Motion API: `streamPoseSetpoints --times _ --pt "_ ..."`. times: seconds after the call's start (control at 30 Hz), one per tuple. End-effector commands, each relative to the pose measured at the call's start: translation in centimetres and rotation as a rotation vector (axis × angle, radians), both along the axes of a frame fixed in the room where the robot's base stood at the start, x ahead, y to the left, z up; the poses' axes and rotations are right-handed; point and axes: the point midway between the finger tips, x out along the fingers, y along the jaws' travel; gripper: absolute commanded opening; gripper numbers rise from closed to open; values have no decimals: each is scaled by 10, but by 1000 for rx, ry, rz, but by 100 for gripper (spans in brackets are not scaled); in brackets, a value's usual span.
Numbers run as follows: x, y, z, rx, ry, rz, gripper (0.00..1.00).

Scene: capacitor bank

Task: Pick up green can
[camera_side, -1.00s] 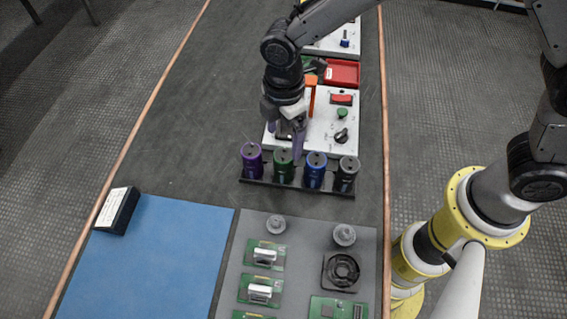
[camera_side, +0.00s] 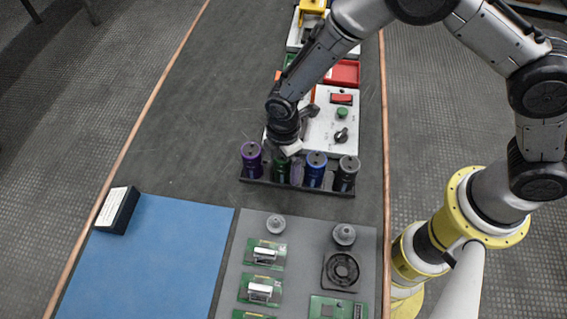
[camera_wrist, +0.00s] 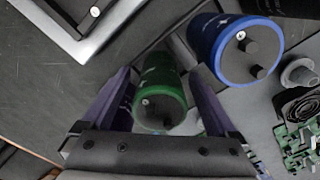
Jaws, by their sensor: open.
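The green can (camera_side: 280,168) stands upright in a black rack (camera_side: 262,182), between a purple can (camera_side: 251,158) and a blue can (camera_side: 316,168). My gripper (camera_side: 284,165) is low over the green can and hides its top in the side view. In the wrist view the green can (camera_wrist: 160,97) lies between my two open purple-grey fingers (camera_wrist: 162,100), one on each side. I cannot tell whether either finger touches it. The blue can also shows in the wrist view (camera_wrist: 232,50), just outside the right finger.
A black can (camera_side: 347,172) ends the rack at the right. Behind stands a white panel (camera_side: 325,135) with a red switch, green button and black knob. A blue mat (camera_side: 160,255) and a grey mat (camera_side: 310,240) with circuit boards lie in front. Bare table is left.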

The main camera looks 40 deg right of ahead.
Motion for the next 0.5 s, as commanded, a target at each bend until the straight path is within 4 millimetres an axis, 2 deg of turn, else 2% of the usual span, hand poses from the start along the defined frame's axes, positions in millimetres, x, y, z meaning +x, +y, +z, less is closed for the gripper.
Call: streamPoseSetpoints --times 0.3,0.5 --pt "0 0 -5 1 -1 0 92" --pt "0 0 -4 1 -1 0 56"
